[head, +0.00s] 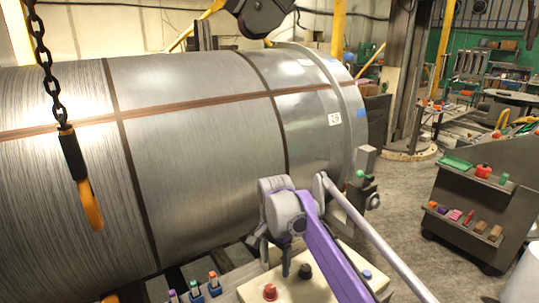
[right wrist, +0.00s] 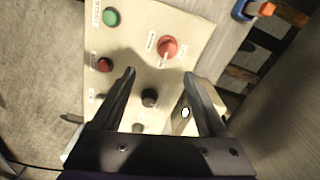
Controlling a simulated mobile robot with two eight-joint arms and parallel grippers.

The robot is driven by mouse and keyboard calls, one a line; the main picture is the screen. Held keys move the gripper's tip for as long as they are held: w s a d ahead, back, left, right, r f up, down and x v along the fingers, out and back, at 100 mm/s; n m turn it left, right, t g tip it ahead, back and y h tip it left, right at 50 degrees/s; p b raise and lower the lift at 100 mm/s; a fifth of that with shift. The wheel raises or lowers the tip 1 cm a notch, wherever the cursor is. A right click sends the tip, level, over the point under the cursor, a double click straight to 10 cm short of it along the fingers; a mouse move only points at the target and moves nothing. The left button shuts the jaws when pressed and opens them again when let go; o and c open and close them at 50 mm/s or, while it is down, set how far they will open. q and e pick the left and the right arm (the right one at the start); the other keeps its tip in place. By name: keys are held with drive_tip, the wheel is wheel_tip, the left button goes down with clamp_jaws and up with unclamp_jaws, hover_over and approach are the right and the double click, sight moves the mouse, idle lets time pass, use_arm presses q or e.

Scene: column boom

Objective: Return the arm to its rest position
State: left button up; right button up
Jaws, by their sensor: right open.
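My right gripper (head: 270,258) hangs at the end of the purple arm, pointing down over a cream control panel (head: 330,285). In the right wrist view the two dark fingers (right wrist: 159,80) are apart, with nothing held between them. A black knob (right wrist: 150,97) on the panel shows between the fingers. I cannot tell how far the fingertips are above the panel. My left gripper is not in view.
A large steel coil (head: 205,150) fills the left and middle behind the panel. A dark tool cart (head: 470,215) stands at right, with open floor between.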

drive_tip(key=s+d+n+t, duration=0.2)
drive_tip(key=s+d, duration=0.5)
drive_tip(key=s+d+f+n+t, duration=0.1)
drive_tip(key=s+d+f+n, duration=0.2)
drive_tip(key=s, duration=0.7)
drive_tip(key=s+d+f+n+t, duration=0.2)
drive_tip(key=s+d+f, duration=0.4)
drive_tip(key=s, duration=0.5)
wheel_tip(320, 180, down, 2)
drive_tip(key=shift+s+d+f+n, duration=0.15)
drive_tip(key=shift+s+n, duration=0.15)
drive_tip(key=shift+n, duration=0.5)
